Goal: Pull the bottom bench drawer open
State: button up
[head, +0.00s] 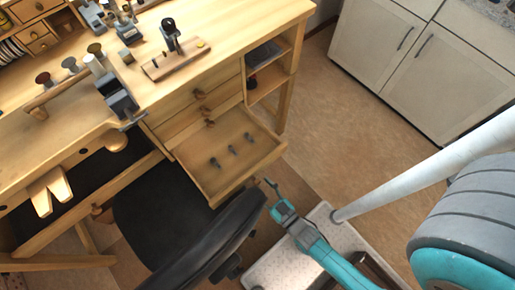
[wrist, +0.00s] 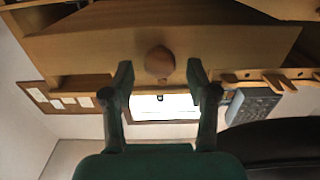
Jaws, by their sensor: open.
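The wooden workbench (head: 225,45) has a stack of drawers, and the lowest one I can see, the bottom drawer (head: 215,178), stands pulled out with several small dark metal pieces in it. The closed drawer fronts (head: 190,105) above it have small brown knobs. My gripper (head: 272,187) is just off the front right corner of the open drawer in the head view. In the wrist view my gripper (wrist: 160,80) is open, and a round wooden knob (wrist: 159,62) on a drawer front (wrist: 235,45) shows between its fingertips. I see no finger touching the knob.
A black chair (head: 165,225) stands left of my gripper, close to the open drawer. Tools and a wooden block (head: 175,62) lie on the bench top. White cabinets (head: 420,65) stand at the upper right, with clear floor (head: 345,115) between them and the bench.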

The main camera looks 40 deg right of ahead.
jog(key=s, duration=0.9)
jog(key=shift+s, duration=0.1)
